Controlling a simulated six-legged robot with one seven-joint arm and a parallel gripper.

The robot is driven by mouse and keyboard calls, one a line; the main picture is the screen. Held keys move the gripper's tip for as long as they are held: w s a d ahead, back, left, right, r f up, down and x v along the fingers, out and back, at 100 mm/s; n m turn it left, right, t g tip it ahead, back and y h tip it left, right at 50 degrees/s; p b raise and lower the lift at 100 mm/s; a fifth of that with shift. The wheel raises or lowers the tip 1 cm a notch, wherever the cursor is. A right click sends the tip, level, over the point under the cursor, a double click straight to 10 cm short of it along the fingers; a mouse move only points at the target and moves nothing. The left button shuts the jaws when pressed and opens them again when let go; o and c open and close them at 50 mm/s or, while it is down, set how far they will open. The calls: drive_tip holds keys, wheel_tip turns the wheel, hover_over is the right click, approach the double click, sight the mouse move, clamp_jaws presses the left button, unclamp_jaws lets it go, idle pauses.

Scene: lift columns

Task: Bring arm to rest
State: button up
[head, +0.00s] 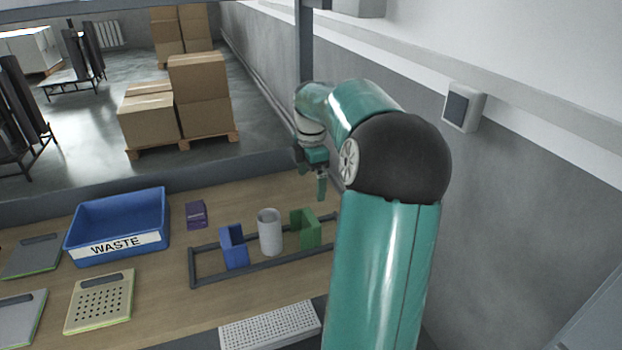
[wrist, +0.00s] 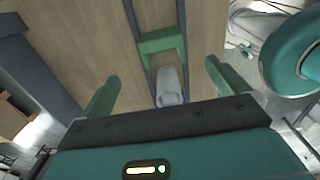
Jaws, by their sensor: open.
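My gripper (head: 321,187) hangs above the right end of a dark rail frame on the wooden bench, with its fingers pointing down. In the wrist view my gripper (wrist: 160,88) is open, its two green fingers wide apart with nothing between them that it touches. Below it a green block (wrist: 162,43) and a light grey cylinder (wrist: 169,86) show in the frame. In the head view the green block (head: 307,230), the grey cylinder (head: 270,232) and a blue block (head: 233,247) stand in the frame, apart from my gripper.
A blue bin marked WASTE (head: 118,225) and a small purple box (head: 196,214) stand to the left. A perforated tray (head: 100,301) and a white perforated plate (head: 270,328) lie nearer. A grey wall (head: 500,200) rises at the right. Cardboard boxes (head: 200,95) stand beyond the bench.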

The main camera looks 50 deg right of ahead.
drive_tip(key=shift+a, duration=0.1)
idle(0.3)
drive_tip(key=w+a+r+m+t+h, duration=0.1)
drive_tip(key=a+r+m, duration=0.2)
drive_tip(key=a, duration=0.9)
drive_tip(key=a+r+m+h, duration=0.1)
drive_tip(key=a+r+m, duration=0.1)
drive_tip(key=a, duration=0.9)
drive_tip(key=s+a+f+m+t+y, duration=0.1)
drive_tip(key=s+a+m+t, duration=0.1)
drive_tip(key=s+a, duration=0.4)
drive_tip(key=s+a+m+t+y, duration=0.1)
drive_tip(key=s+a+m, duration=0.4)
drive_tip(key=a, duration=0.6)
drive_tip(key=shift+s+f+t, duration=0.4)
drive_tip(key=shift+s+t, duration=0.05)
drive_tip(key=shift+t, duration=0.35)
